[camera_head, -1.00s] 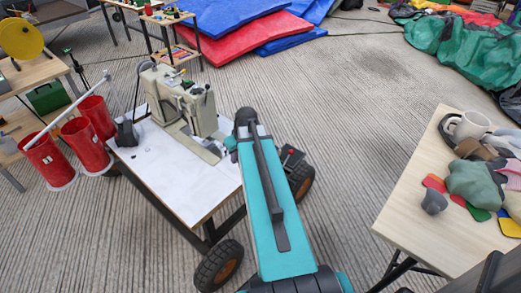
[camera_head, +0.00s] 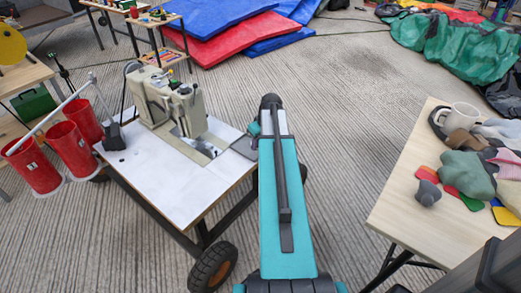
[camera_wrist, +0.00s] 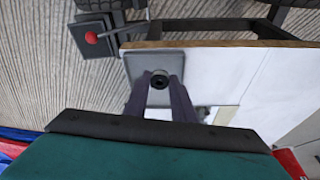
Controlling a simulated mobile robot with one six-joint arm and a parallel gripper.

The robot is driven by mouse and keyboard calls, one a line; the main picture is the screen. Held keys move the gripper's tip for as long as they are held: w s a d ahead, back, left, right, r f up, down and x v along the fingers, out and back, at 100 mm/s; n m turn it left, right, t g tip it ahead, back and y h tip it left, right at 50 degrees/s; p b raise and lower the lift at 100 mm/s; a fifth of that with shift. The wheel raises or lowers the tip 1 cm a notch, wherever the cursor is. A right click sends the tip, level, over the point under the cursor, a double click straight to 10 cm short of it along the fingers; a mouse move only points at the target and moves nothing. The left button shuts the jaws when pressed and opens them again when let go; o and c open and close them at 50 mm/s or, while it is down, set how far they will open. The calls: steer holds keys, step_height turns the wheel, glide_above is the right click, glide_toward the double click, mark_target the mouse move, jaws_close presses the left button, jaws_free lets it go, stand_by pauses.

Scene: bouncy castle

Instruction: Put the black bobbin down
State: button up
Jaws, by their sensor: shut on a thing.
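The black bobbin (camera_wrist: 160,79) is a small dark round piece with a hole in its middle. It sits between the two fingertips of my gripper (camera_wrist: 160,84) in the wrist view. Below it is a flat grey plate (camera_wrist: 138,66) at the edge of the white sewing table. I cannot tell whether the bobbin touches the plate. In the head view the grey plate (camera_head: 243,147) shows at the table's right edge, beside my arm. My arm hides the fingers and the bobbin there.
The white sewing table (camera_head: 165,185) carries a beige sewing machine (camera_head: 172,100). Red buckets (camera_head: 35,168) stand at its left. A wooden table (camera_head: 410,218) at the right holds a mug (camera_head: 457,117) and cloth pieces. Ribbed floor (camera_head: 340,130) lies open between the tables.

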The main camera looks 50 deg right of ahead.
steer(key=shift+s+d, duration=0.15)
steer(key=shift+d, duration=0.5)
steer(key=shift+f, duration=0.1)
steer(key=shift+f+b, duration=0.6)
steer(key=shift+f, duration=1.1)
steer(key=shift+f, duration=0.15)
steer(key=o, duration=0.6)
steer(key=p+v, duration=0.2)
steer(key=v, duration=1)
